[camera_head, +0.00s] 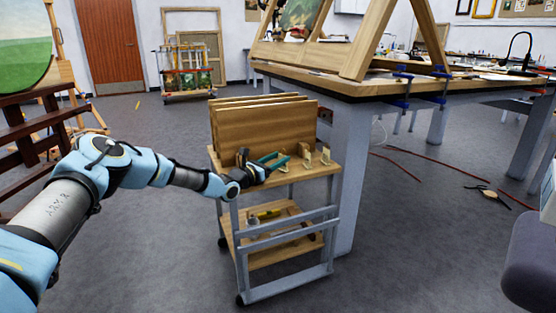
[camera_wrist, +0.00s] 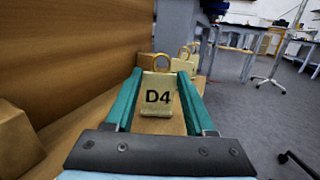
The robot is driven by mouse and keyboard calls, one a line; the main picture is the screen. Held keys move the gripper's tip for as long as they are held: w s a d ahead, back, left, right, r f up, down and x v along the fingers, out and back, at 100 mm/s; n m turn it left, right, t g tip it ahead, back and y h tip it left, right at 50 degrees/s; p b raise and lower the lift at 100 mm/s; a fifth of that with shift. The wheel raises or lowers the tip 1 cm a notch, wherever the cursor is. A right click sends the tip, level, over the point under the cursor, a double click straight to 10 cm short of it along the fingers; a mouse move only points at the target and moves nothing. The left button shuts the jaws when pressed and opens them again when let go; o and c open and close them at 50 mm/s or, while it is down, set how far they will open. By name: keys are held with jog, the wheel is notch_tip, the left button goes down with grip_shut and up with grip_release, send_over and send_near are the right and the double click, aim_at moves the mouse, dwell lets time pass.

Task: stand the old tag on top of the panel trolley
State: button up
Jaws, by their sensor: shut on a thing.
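A cream tag (camera_wrist: 157,108) marked D4, with a brass ring at its top, stands upright between the teal fingers of my gripper (camera_wrist: 161,78) in the wrist view. My gripper (camera_head: 280,159) is shut on it at the top of the panel trolley (camera_head: 322,171) in the head view. The tag appears at or just above the wooden top; I cannot tell whether its foot touches. More cream tags with rings (camera_wrist: 184,61) stand behind it, and they also show to the right of my gripper in the head view (camera_head: 307,157).
Wooden panels (camera_head: 262,126) stand upright along the trolley's back, close beside my gripper. A wooden block (camera_wrist: 18,140) is near at left. Small items lie on the lower shelf (camera_head: 262,255). A large worktable (camera_head: 345,88) stands behind right. Open floor lies in front.

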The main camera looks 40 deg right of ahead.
jog(key=o, duration=1.3)
jog(key=shift+f, duration=0.1)
jog(key=shift+r, duration=0.2)
jog(key=a, duration=0.4)
jog(key=a+p, duration=0.1)
jog(key=a, duration=0.3)
jog(key=a+f, duration=0.1)
jog(key=a, duration=0.3)
jog(key=shift+s+f, duration=0.1)
jog(key=shift+s, duration=0.05)
jog(key=s+a+m+g+y, duration=0.35)
jog(key=a+m, duration=0.25)
jog(key=a, duration=0.3)
jog(key=s+a+m+g+y, duration=0.2)
jog(key=s+a+m+y, duration=0.25)
jog(key=a+m, duration=0.35)
jog(key=a+r+m+t+y, duration=0.1)
jog(key=a+r+t+y, duration=0.1)
jog(key=a, duration=1.1)
jog(key=s+a+r+m+t+y, duration=0.1)
jog(key=a+y, duration=0.4)
jog(key=a, duration=0.9)
jog(key=s+a+r+m+t+y, duration=0.1)
jog(key=a+r+m+t+y, duration=0.2)
jog(key=a, duration=1)
notch_tip(320, 180, up, 2)
jog(key=shift+a+r+t+y, duration=0.2)
jog(key=shift+t+y, duration=0.15)
jog(key=shift+y, duration=0.05)
